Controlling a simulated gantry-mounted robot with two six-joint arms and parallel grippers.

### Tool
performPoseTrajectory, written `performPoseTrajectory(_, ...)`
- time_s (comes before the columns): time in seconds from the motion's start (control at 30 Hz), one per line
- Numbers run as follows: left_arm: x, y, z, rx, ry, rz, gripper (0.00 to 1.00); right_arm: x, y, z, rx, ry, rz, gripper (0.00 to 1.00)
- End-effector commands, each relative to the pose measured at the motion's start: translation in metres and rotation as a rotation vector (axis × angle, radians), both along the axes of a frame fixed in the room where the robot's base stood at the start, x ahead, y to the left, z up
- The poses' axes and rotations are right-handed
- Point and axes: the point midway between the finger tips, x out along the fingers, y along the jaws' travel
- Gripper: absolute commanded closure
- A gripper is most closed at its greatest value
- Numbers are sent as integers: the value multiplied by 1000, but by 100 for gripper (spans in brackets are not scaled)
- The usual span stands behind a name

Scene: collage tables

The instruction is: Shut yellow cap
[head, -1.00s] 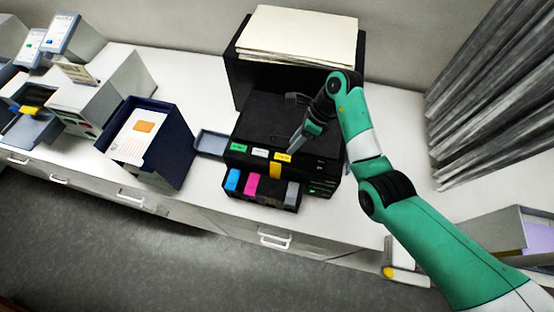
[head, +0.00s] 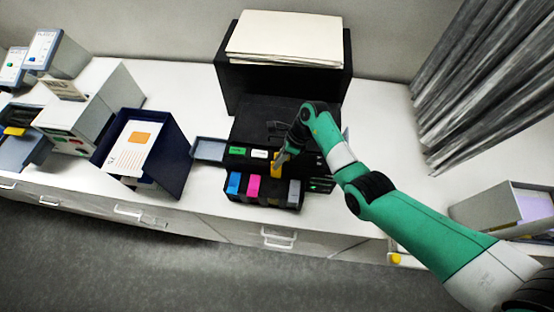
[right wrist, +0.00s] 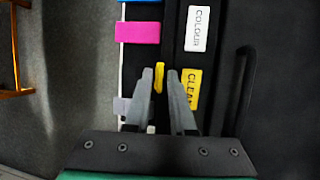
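The yellow cap (head: 276,171) is a small upright yellow piece at the front of the black printer (head: 255,112), between the pink and grey cartridges. In the right wrist view the cap (right wrist: 159,78) shows as a narrow yellow strip seen between the fingers. My right gripper (head: 281,158) is at the cap from above and behind. Its two fingers stand a little apart; contact with the cap cannot be made out. The yellow label (right wrist: 192,89) lies beside the right finger. My left gripper is out of view.
Blue (head: 234,183) and pink (head: 253,187) cartridges sit left of the cap, a grey one (head: 294,193) to its right. A grey flap (head: 208,149) sticks out at the printer's left. A navy box (head: 170,158) with papers stands farther left. Bare white counter lies right of the printer.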

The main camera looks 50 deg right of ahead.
Motion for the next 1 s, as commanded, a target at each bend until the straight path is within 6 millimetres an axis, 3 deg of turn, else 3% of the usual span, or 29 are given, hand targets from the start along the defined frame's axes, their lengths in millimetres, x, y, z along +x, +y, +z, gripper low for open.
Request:
performPoseTrajectory(0.03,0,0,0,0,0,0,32,0,0,0,0,0,0,88)
performPoseTrajectory(0.1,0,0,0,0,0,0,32,0,0,0,0,0,0,100)
performPoseTrajectory(1.0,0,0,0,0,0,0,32,0,0,1,0,-1,1,100)
